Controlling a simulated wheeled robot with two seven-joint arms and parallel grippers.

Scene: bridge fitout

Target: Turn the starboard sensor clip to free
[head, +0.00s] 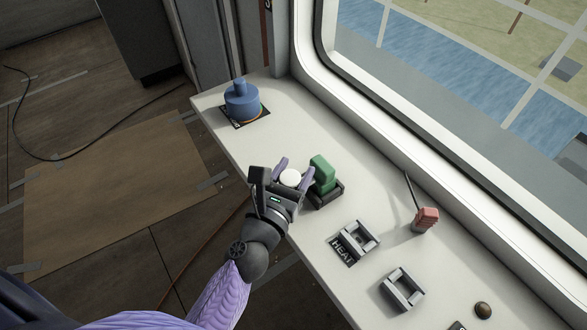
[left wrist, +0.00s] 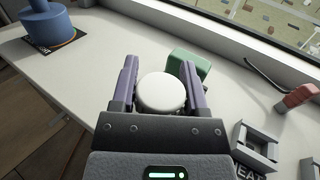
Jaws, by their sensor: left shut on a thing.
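My left gripper (head: 294,172) is over the white counter, with its two purple fingers on either side of a round white piece (head: 291,178). In the left wrist view the gripper (left wrist: 158,80) is shut on this round white piece (left wrist: 162,92), which shows as a smooth disc. What lies under it is hidden. A green block-shaped piece (head: 322,170) in a dark base stands just right of the fingers; it also shows behind the right finger in the left wrist view (left wrist: 196,66). No readable label tells which piece is the starboard sensor clip. My right gripper is not in view.
A blue knob-topped piece (head: 241,103) sits on a dark plate at the counter's far end. A grey bracket (head: 360,237) marked HEAT, another grey bracket (head: 401,290), a red piece (head: 427,217) beside a thin dark rod and a dark knob (head: 483,310) stand to the right. A window borders the counter.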

